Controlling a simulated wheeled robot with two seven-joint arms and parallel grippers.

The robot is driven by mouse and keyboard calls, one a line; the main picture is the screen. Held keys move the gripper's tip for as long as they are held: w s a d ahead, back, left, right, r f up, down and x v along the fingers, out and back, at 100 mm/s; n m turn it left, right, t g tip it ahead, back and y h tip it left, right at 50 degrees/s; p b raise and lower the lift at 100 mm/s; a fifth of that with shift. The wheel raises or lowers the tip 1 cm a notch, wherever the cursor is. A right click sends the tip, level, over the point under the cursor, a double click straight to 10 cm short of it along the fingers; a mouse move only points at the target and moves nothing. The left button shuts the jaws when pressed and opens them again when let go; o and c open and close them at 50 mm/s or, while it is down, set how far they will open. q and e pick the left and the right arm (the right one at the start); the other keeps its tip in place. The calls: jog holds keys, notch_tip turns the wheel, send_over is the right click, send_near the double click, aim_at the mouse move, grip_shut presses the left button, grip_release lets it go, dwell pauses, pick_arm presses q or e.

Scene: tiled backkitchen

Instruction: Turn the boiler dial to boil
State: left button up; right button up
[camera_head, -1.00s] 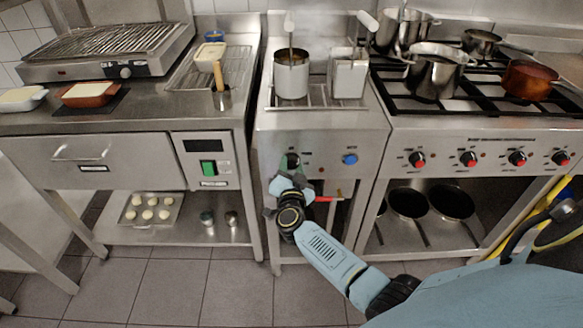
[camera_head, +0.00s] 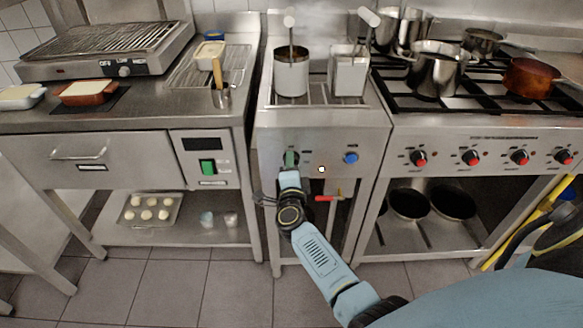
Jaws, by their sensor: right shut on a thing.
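The boiler (camera_head: 330,130) is the steel unit in the middle, with two pots in its top. The boiler dial (camera_head: 290,157) is at the left of its front panel. It shows as a small green and dark patch, mostly hidden by my gripper. My right gripper (camera_head: 289,168) reaches up from below and is shut on the dial. Its fingers are small and partly hidden by the wrist. A small light (camera_head: 321,169) on the panel right of the dial glows whitish-orange. A blue knob (camera_head: 350,158) is further right. My left gripper is not in view.
A red-handled tap (camera_head: 328,198) sticks out below the panel, close to the right of my wrist. The stove (camera_head: 480,150) with red knobs stands on the right. A counter unit with a green switch (camera_head: 208,167) stands on the left. The floor in front is clear.

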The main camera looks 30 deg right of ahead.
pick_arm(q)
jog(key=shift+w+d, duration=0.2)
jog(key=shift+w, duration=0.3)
pick_arm(e)
jog(key=shift+f+m, duration=0.1)
jog(key=shift+m, duration=0.5)
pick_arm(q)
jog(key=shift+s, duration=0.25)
pick_arm(e)
jog(key=o, duration=1)
jog(key=shift+s+a, duration=0.1)
pick_arm(q)
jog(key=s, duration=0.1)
jog(key=p, duration=0.1)
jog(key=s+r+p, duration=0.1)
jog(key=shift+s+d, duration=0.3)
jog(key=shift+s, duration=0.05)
pick_arm(e)
jog(key=v, duration=1.3)
jog(key=shift+s, duration=0.15)
